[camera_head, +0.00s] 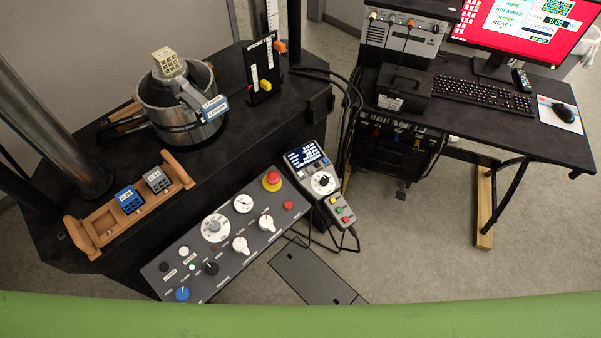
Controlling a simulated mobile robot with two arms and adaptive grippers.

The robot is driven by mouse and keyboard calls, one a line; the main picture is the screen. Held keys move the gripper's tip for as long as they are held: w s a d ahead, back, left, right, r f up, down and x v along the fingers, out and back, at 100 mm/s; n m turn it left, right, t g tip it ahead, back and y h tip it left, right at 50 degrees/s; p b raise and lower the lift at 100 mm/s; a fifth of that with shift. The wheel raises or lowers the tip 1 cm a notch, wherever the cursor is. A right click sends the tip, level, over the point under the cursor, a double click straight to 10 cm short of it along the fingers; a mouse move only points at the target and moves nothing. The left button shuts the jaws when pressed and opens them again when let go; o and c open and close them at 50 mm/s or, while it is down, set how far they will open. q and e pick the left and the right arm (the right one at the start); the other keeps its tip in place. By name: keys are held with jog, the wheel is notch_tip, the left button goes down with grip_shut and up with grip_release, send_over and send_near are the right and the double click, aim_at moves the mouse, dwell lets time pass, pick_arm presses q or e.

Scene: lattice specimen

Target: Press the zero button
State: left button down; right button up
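I cannot read which button is marked zero. A grey control panel (226,259) on the front of the black machine carries dials, knobs, a red mushroom button (272,180), a small red button (289,206), a blue knob or button (182,294), and small black and white buttons (183,251). To its right, a handheld control box (319,187) has a lit display (306,156), a round dial, and green, red and yellow buttons (342,213). Neither of my grippers is in view.
A metal pot-like fixture (178,101) stands behind. At right, a black desk (513,133) bears a keyboard (483,96), mouse (563,111) and red-screened monitor (526,27). Cables hang beside the control box.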

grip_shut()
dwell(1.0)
